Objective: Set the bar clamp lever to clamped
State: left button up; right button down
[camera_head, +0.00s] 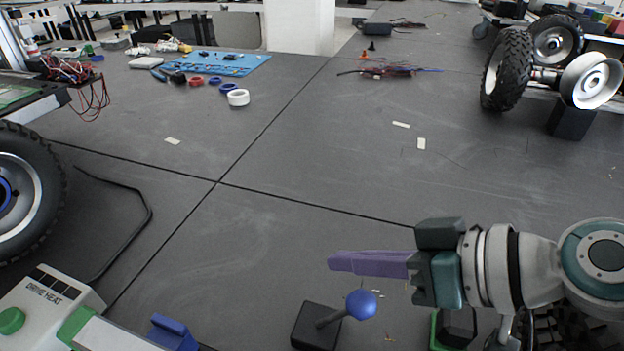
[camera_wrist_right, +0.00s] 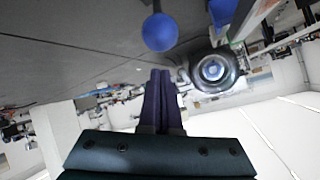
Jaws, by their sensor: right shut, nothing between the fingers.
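A lever with a blue ball knob (camera_head: 361,304) leans up and to the right from a black block (camera_head: 315,326) at the bottom of the head view. I cannot tell which lever setting this is. The blue knob also shows at the top of the right wrist view (camera_wrist_right: 159,32), beyond the fingertips. My right gripper (camera_head: 334,262) has its purple fingers together and empty, pointing left. In the head view they appear just above the knob, with a gap between. The fingers also show in the wrist view (camera_wrist_right: 160,80). My left gripper is out of view.
A white box marked "DRIVE HEAT" (camera_head: 50,298) with a green button stands at the lower left, near a blue block (camera_head: 173,333). A wheel (camera_head: 25,190) is at the left edge. Tools lie on a blue mat (camera_head: 225,62). The middle floor is mostly clear.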

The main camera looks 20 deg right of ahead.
aim_at(371, 294)
jog(key=shift+s+d+f, duration=0.2)
jog(key=shift+s+f, duration=0.25)
jog(key=shift+s, duration=0.2)
jog(key=shift+s+d+f, duration=0.1)
jog(key=shift+s+d+f+b, duration=0.45)
jog(key=shift+s+f+b, duration=0.15)
jog(key=shift+b, duration=0.35)
jog(key=shift+d+r, duration=0.1)
jog(key=shift+a+p, duration=0.2)
jog(key=shift+p, duration=0.1)
